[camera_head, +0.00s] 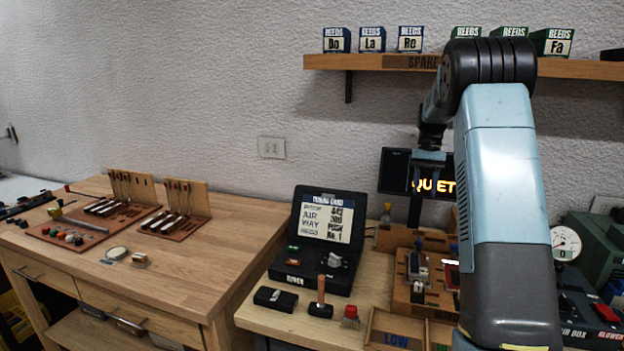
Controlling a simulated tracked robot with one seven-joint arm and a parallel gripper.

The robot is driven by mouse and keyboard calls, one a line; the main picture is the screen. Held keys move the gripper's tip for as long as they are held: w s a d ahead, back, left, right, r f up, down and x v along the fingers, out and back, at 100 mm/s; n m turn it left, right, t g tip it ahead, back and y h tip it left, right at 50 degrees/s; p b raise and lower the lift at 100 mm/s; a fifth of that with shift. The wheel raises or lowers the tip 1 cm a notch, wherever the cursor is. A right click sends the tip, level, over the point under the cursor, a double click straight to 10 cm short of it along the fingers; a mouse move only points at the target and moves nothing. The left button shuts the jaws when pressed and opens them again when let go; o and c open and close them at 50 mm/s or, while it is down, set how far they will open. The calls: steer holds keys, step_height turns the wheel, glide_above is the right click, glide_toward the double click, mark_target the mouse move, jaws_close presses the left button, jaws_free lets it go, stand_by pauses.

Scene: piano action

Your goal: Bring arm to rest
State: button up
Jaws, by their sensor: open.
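My arm rises on the right side of the head view, bends at a dark elbow and comes down to my gripper (425,172). My gripper hangs in front of the lit QUIET sign (436,187), above the right-hand bench. It is open, and I see nothing held in it. Its fingers are dark against the dark sign, so their exact shape is hard to make out. My forearm hides part of the bench and of the shelf behind.
A tuning case (322,228) stands open on the right bench, with a wooden rack (402,290) and a LOW tray (388,336) nearby. A gauge (565,243) stands right of my arm. Reed boxes (372,40) line the wall shelf (362,62). The left bench (190,262) has clear space in front.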

steer(key=s+a+r+n+t, duration=0.1)
steer(key=s+a+r+t, duration=0.1)
steer(key=s+a+r, duration=0.3)
steer(key=s+a+r+t+h, duration=0.1)
steer(key=s+a+r, duration=0.15)
steer(key=s, duration=0.55)
steer(key=s+a+r+n+t, duration=0.1)
steer(key=s+a+r+t, duration=0.15)
steer(key=s+r, duration=0.3)
steer(key=s+a+f+n+t, duration=0.1)
steer(key=s+a+f+t, duration=0.1)
steer(key=s, duration=0.8)
steer(key=s+a+f+n+t, duration=0.1)
steer(key=s+a, duration=0.4)
steer(key=s, duration=0.5)
steer(key=shift+f+n+t+h, duration=0.3)
steer(key=shift+f+t+h, duration=0.15)
steer(key=shift+f, duration=0.45)
